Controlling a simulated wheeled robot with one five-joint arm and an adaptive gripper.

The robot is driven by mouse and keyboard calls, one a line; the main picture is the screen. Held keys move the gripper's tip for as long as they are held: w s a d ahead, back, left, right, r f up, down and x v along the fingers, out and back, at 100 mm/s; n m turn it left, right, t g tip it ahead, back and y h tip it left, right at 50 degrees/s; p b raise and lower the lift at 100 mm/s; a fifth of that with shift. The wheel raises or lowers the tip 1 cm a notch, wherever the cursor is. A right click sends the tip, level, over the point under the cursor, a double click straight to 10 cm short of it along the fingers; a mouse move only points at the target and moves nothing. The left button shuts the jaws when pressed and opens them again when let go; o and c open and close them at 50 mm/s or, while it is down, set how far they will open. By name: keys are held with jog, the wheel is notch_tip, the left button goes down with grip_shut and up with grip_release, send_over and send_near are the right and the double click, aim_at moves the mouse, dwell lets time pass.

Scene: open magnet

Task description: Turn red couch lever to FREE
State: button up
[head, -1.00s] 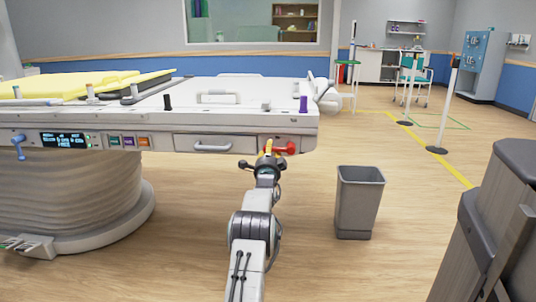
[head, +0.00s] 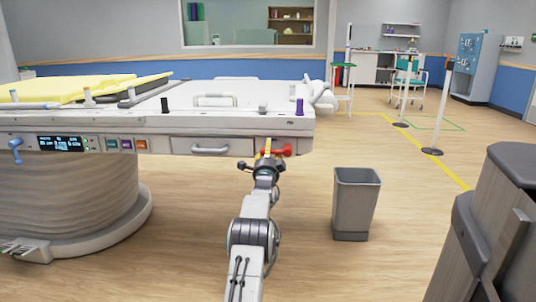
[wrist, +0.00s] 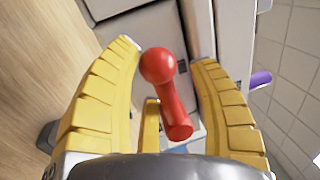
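The red lever (head: 281,151) is on the front side panel of the white couch (head: 225,123), near its right end. It looks roughly horizontal in the head view, partly hidden by my gripper (head: 266,153). In the wrist view the red lever (wrist: 173,105) shows a round knob and a thick stem. My gripper (wrist: 166,56) has its yellow fingers apart on both sides of the lever, with visible gaps. A third yellow finger shows close beside the stem; I cannot tell if it touches. No FREE label is readable.
A panel handle (head: 209,150) and a blue lever (head: 15,150) lie further left on the couch side. A purple post (head: 299,106) stands above the red lever. A grey bin (head: 356,204) stands on the floor to the right. Open floor lies around it.

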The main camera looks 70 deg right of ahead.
jog(key=shift+w+a+f, duration=0.1)
jog(key=shift+w, duration=0.05)
jog(key=shift+a, duration=0.1)
jog(key=v, duration=1.1)
jog(key=shift+s+a, duration=0.2)
jog(key=shift+a, duration=0.1)
dwell(0.3)
dwell(0.7)
